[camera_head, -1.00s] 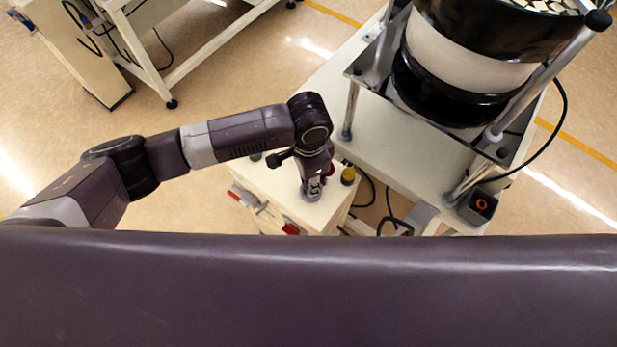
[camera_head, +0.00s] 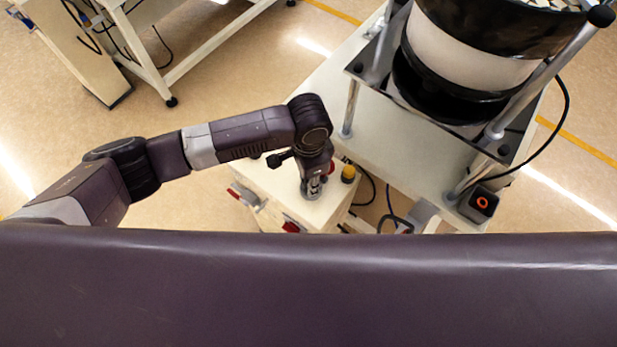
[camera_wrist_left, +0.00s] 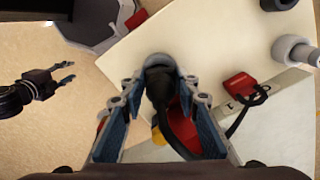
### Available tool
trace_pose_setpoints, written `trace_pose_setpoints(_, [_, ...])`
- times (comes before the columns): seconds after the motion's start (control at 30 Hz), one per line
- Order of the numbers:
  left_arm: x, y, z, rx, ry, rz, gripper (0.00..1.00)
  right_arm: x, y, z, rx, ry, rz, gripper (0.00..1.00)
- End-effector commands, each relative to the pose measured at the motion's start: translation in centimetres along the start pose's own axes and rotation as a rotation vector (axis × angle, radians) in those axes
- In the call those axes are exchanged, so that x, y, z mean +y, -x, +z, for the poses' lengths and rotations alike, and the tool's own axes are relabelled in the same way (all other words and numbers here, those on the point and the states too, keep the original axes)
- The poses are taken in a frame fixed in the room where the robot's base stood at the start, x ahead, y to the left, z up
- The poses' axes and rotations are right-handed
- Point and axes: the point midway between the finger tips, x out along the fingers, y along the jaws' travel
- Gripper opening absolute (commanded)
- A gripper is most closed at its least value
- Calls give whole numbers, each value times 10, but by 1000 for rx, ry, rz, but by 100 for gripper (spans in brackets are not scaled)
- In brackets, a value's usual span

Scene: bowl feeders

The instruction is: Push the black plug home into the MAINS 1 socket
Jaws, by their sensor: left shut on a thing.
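In the left wrist view the black plug (camera_wrist_left: 159,88) is between the blue-padded fingers of my left gripper (camera_wrist_left: 158,98), which is shut on it. No MAINS 1 label is readable. In the head view my left gripper (camera_head: 312,190) points down at the box top and hides the plug. My right gripper (camera_wrist_left: 70,71) shows at the left of the wrist view, open and empty, away from the box.
The white box (camera_head: 275,185) bears a yellow knob (camera_head: 348,174) and a red part (camera_head: 291,226). The bowl feeder (camera_head: 470,75) and a small switch box (camera_head: 480,204) stand to the right.

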Motion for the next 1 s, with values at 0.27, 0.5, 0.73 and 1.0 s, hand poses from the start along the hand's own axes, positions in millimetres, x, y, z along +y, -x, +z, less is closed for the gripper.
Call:
trace_pose_setpoints(0.27, [0, -5, 0, 0, 0, 0, 0, 0, -2, 0, 0, 0, 0, 36])
trace_pose_setpoints(0.5, [0, -9, 0, 1, 0, 0, 0, 0, -3, 1, 0, 0, 0, 36])
trace_pose_setpoints(0.73, [0, -12, 0, 1, 0, 0, 0, 0, -4, 1, 0, 0, 0, 36])
trace_pose_setpoints(1.0, [0, -12, 0, 0, 0, 1, 40, 0, -4, 1, 0, 0, 0, 36])
